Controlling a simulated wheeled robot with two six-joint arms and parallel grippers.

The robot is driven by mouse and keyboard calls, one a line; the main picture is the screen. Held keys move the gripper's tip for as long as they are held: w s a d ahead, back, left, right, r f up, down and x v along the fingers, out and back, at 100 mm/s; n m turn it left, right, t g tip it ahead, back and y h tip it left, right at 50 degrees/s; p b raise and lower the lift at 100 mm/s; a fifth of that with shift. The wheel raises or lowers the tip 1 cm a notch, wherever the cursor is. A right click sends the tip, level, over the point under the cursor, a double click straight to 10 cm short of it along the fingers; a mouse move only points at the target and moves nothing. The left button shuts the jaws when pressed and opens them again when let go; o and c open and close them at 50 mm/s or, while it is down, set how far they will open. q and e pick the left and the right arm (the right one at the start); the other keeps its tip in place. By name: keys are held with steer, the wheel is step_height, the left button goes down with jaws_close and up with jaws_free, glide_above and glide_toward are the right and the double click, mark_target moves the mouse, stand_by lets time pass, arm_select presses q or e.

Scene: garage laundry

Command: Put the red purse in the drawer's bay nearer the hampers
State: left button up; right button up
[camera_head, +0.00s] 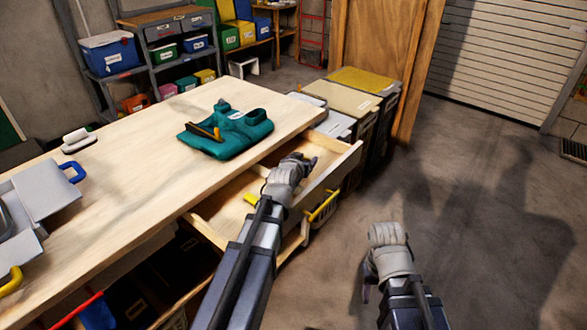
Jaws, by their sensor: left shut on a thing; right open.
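The drawer (235,207) is pulled out from the long wooden workbench, its pale inside showing. My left gripper (308,166) is over the drawer's far part, on the side nearer the hampers (352,98). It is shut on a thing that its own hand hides. No red purse can be made out. My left arm covers the middle of the drawer, so I cannot see a divider between bays. My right gripper (367,287) is open, low over the floor to the right of the drawer.
A teal garment (240,132) with a dark and orange object on it lies on the workbench (125,160). A yellow handle (322,206) sticks out from the drawer front. A grey box (45,190) stands at the left. The floor at the right (480,200) is clear.

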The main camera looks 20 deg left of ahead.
arm_select(q)
steer(key=shift+a, duration=0.1)
steer(key=a, duration=0.1)
steer(key=w+a, duration=0.1)
steer(key=a, duration=0.1)
steer(key=shift+w+a, duration=0.3)
steer(key=shift+a, duration=0.1)
steer(key=shift+s+d+f+b, duration=0.1)
steer(key=shift+f+b, duration=0.4)
steer(key=shift+f, duration=0.15)
steer(key=shift+f, duration=0.25)
steer(key=o, duration=1.3)
steer(key=shift+r, duration=0.1)
steer(key=shift+o, duration=0.2)
steer(key=shift+r, duration=0.1)
